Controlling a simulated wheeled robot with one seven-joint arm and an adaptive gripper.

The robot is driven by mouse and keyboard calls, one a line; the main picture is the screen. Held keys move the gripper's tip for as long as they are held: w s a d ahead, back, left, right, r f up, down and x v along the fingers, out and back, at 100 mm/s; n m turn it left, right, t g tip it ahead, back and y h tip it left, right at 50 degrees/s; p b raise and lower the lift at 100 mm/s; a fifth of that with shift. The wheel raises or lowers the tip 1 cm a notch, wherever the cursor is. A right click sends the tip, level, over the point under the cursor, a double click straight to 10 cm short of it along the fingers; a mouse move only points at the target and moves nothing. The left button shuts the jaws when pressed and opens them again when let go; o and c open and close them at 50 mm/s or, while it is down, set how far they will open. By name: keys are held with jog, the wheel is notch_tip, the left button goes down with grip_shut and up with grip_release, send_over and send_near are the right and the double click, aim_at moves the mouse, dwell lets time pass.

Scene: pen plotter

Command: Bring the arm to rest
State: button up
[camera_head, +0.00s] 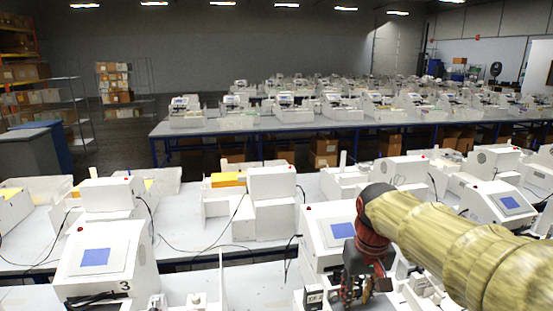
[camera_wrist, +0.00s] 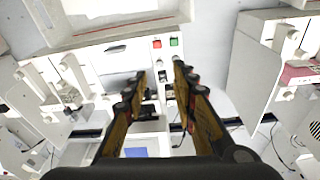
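My gripper (camera_wrist: 157,80) shows in the wrist view with its two fingers apart and nothing between them. Below the fingers is a white machine (camera_wrist: 115,60) with a red and a green button and a blue screen. In the head view my gripper (camera_head: 366,290) hangs low at the right, in front of a white plotter machine (camera_head: 318,226) with a blue screen. My arm comes in from the right edge and hides part of that machine and its neighbours. Whether the fingers touch anything is not clear.
Another white machine (camera_head: 103,255) with a blue screen stands at the left, marked 3. A long table (camera_head: 215,206) bears several more machines and loose cables. Shelves (camera_head: 58,95) stand at the far left. A gap of bare white tabletop (camera_head: 252,290) lies left of my gripper.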

jog(key=s+f+t+b, duration=0.2)
jog(key=s+f+b, duration=0.1)
jog(key=s, duration=0.7)
jog(key=s+f+m+t+b, duration=0.1)
jog(key=s+f+b, duration=0.2)
jog(key=s, duration=0.7)
notch_tip(320, 180, down, 3)
jog(key=shift+d+r+t, duration=0.1)
jog(key=shift+d+t, duration=0.15)
jog(key=shift+t, duration=0.15)
